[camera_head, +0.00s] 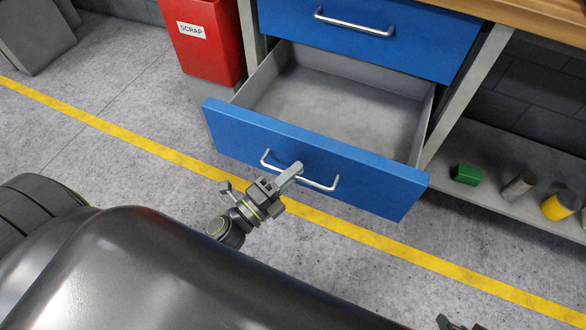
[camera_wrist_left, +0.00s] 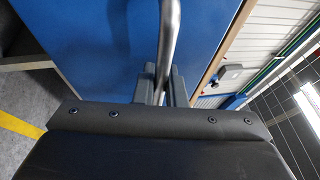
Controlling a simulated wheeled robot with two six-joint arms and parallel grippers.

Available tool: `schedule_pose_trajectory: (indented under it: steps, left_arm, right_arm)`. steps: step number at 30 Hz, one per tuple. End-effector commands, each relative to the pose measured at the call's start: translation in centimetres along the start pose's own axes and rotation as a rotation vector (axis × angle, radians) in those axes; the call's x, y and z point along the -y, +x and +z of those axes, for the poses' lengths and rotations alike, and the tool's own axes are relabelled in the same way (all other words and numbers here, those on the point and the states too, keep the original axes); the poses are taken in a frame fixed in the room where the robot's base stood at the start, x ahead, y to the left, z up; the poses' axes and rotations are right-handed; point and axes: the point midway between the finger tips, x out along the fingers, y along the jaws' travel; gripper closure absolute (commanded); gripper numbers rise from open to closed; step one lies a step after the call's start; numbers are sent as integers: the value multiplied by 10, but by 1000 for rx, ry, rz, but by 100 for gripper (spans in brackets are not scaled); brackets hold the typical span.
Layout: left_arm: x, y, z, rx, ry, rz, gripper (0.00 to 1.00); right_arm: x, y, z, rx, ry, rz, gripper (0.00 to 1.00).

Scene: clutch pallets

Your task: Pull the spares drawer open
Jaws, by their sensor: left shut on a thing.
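The lower blue drawer (camera_head: 375,185) stands well out of the bench, and its grey inside looks empty. Its silver bar handle (camera_head: 322,186) runs across the front. My left gripper (camera_head: 293,172) is at the middle of this handle and shut on it. In the left wrist view the handle bar (camera_wrist_left: 168,45) passes between the two fingers (camera_wrist_left: 163,85), with the blue drawer front (camera_wrist_left: 100,40) behind. At the bottom right edge of the head view a small dark part shows, too little to tell my right gripper's state.
A closed blue upper drawer (camera_head: 420,40) sits above, under a wooden top. A red SCRAP bin (camera_head: 205,50) stands to the left. A low shelf (camera_head: 500,205) at right holds a green block (camera_head: 467,174), a grey cylinder (camera_head: 518,187) and a yellow one (camera_head: 560,205). The floor in front is clear.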

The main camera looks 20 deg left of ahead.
Motion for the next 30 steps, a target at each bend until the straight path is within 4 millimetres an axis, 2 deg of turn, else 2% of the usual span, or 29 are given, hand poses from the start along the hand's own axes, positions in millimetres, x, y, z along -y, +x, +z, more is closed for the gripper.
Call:
schedule_pose_trajectory:
  steps: [7, 8, 12, 26, 30]
  left_arm:
    - [-1, 0, 0, 0, 0, 1, 100]
    - [-1, 0, 0, 0, 0, 1, 86]
    - [0, 0, 0, 0, 0, 1, 67]
    - [0, 0, 0, 0, 0, 1, 67]
    - [-2, -11, 0, 0, 1, 3, 67]
  right_arm:
    - [0, 0, 0, 0, 0, 0, 64]
    - [0, 0, 0, 0, 0, 0, 64]
    - [0, 0, 0, 0, 0, 0, 64]
    - [0, 0, 0, -1, 1, 0, 64]
    - [-1, 1, -5, -27, -2, 5, 64]
